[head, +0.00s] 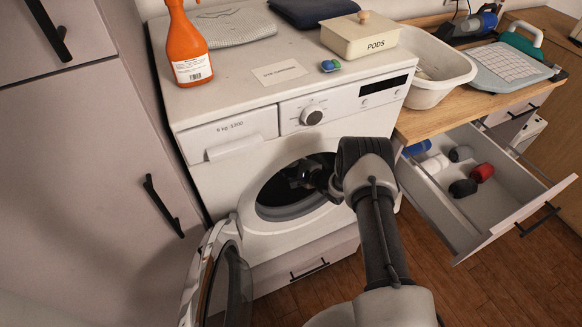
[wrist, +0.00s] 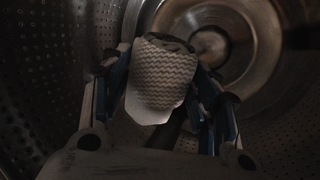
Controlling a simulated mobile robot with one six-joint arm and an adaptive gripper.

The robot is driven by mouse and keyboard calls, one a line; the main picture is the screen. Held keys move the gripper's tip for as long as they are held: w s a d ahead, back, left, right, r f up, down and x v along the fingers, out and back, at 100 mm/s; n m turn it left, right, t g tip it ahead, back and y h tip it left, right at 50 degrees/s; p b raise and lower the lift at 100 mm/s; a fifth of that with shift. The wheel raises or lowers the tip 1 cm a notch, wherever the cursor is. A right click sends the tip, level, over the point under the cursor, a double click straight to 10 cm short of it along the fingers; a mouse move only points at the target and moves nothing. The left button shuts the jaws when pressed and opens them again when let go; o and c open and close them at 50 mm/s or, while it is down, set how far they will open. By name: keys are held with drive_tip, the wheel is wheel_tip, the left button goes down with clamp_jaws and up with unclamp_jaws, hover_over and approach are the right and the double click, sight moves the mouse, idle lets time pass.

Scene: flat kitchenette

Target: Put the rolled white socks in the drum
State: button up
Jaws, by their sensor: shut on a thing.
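My gripper (wrist: 163,78) is inside the perforated metal drum (wrist: 60,75), shut on a pale rolled cloth thing (wrist: 165,72) with dark wavy lines. The fingers press on its left and right sides, and the drum's back lies beyond it. I cannot tell for sure whether it is the white socks. In the head view my arm reaches through the washer's round opening (head: 285,211), and the held thing is hidden there. A white roll (head: 435,163) lies in the open drawer at the right.
The washer door (head: 228,285) hangs open at the lower left. The open drawer (head: 500,208) also holds red, black, grey and blue rolls. An orange spray bottle (head: 186,48), pods box (head: 359,35) and a blue-green pod (head: 330,65) stand on the washer top. A white basin (head: 433,90) is beside it.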

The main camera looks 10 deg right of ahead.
drive_tip(key=shift+w+a+f, duration=0.1)
drive_tip(key=shift+w+a, duration=0.1)
drive_tip(key=shift+w, duration=0.35)
drive_tip(key=o, duration=1.1)
drive_tip(key=shift+v, duration=6.1)
